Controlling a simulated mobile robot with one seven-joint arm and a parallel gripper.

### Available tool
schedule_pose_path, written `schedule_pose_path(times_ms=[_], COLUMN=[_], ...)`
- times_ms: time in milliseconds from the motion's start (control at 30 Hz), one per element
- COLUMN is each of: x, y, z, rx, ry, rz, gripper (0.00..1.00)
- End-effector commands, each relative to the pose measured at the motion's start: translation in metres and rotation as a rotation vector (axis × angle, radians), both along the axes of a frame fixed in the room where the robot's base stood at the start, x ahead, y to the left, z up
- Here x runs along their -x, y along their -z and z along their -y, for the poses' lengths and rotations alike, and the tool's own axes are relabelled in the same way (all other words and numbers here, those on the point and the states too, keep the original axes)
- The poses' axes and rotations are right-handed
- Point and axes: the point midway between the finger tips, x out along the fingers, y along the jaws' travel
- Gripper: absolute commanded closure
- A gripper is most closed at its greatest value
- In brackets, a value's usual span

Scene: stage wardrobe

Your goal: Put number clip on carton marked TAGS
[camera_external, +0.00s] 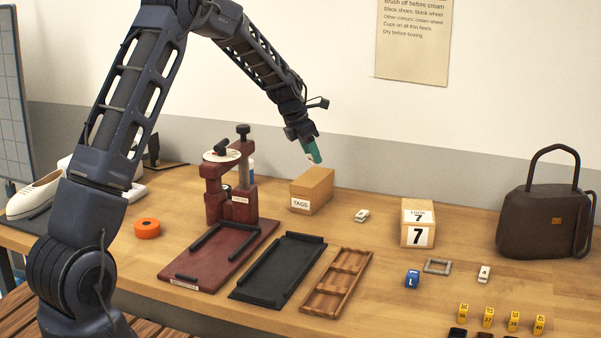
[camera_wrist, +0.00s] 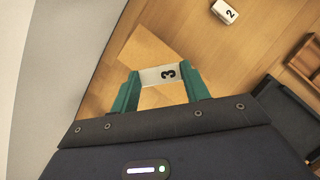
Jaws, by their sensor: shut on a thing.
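My gripper (camera_external: 313,152) is above the carton marked TAGS (camera_external: 311,193), with a gap between them in the external view. In the wrist view its two green fingers (camera_wrist: 160,80) are shut on a white number clip (camera_wrist: 153,77) that shows a black 3. The clip is mostly hidden in the external view. The carton is a closed tan box with a white TAGS label on its front. Its bare top (camera_wrist: 150,50) shows behind the held clip in the wrist view.
A white clip with a 2 (camera_wrist: 225,11) lies on the table right of the carton; it also shows in the external view (camera_external: 361,215). A box marked 7 (camera_external: 418,218) stands farther right. A dark red press (camera_external: 226,190) stands left of the carton. Black (camera_external: 290,255) and wooden (camera_external: 340,285) trays lie in front.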

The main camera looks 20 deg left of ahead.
Motion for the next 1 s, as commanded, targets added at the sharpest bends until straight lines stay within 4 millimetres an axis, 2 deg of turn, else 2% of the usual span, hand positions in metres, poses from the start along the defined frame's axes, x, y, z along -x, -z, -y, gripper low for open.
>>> schedule_pose_path(times_ms=[333, 733, 767, 833, 867, 1000], x=[0.000, 0.000, 0.000, 0.000, 0.000, 0.000], y=[0.040, 0.044, 0.044, 0.044, 0.044, 0.044], z=[0.000, 0.000, 0.000, 0.000, 0.000, 0.000], rx=[0.000, 0.000, 0.001, 0.001, 0.001, 0.000], ry=[-0.001, -0.001, -0.001, -0.001, -0.001, 0.000], rz=[-0.002, -0.002, -0.001, -0.001, -0.001, -0.001], gripper=[0.75, 0.75, 0.50, 0.36, 0.32, 0.32])
